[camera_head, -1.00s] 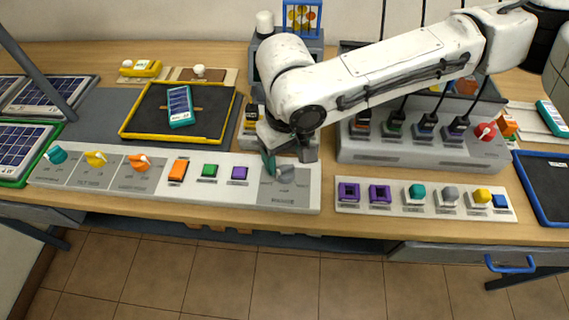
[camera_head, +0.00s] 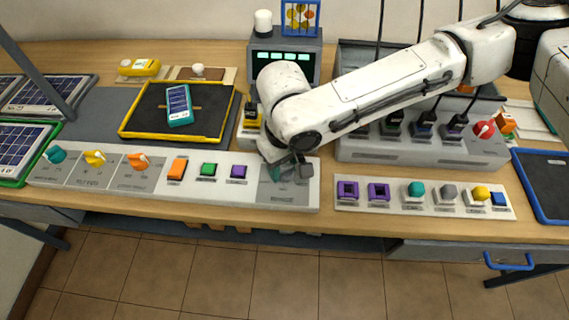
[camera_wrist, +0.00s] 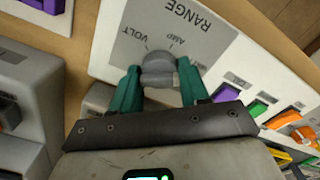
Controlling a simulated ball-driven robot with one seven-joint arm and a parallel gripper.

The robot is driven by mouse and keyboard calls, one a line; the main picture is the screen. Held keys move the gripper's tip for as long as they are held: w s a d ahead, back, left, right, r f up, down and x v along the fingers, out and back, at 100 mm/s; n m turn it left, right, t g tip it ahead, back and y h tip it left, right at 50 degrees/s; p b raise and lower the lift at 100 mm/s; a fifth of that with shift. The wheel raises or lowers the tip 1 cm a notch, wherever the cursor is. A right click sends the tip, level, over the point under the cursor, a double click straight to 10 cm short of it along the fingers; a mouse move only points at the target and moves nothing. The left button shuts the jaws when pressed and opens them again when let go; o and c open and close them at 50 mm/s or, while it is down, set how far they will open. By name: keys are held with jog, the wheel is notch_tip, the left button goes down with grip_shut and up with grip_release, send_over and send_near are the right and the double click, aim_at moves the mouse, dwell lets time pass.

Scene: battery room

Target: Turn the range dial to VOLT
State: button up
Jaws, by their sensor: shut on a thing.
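The range dial (camera_wrist: 158,68) is a grey knob on a grey plate (camera_wrist: 185,35) printed RANGE, VOLT and AMP, seen in the wrist view. My gripper (camera_wrist: 158,76) has two teal fingers, one on each side of the knob, and is shut on it. The VOLT and AMP words lie just beyond the knob. I cannot tell which word its pointer faces. In the head view my gripper (camera_head: 289,172) is down at the right end of the long white panel (camera_head: 240,192), and the dial is mostly hidden there.
Orange, green and purple switches (camera_head: 238,172) sit left of the dial on the same panel, with teal, yellow and orange knobs (camera_head: 138,161) further left. A second white panel (camera_head: 400,207) with buttons stands to the right. A device with a lit green screen (camera_head: 284,64) stands behind.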

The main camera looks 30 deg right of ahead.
jog(key=c, duration=0.5)
jog(key=shift+o, duration=0.2)
jog(key=shift+n, duration=0.3)
jog(key=n+p, duration=0.3)
jog(key=n, duration=0.1)
jog(key=shift+r, duration=0.1)
jog(key=n+p, duration=0.1)
jog(key=n, duration=0.5)
jog(key=shift+n+p, duration=0.35)
jog(key=shift+n, duration=0.05)
jog(key=n, duration=1.2)
jog(key=shift+n, duration=0.4)
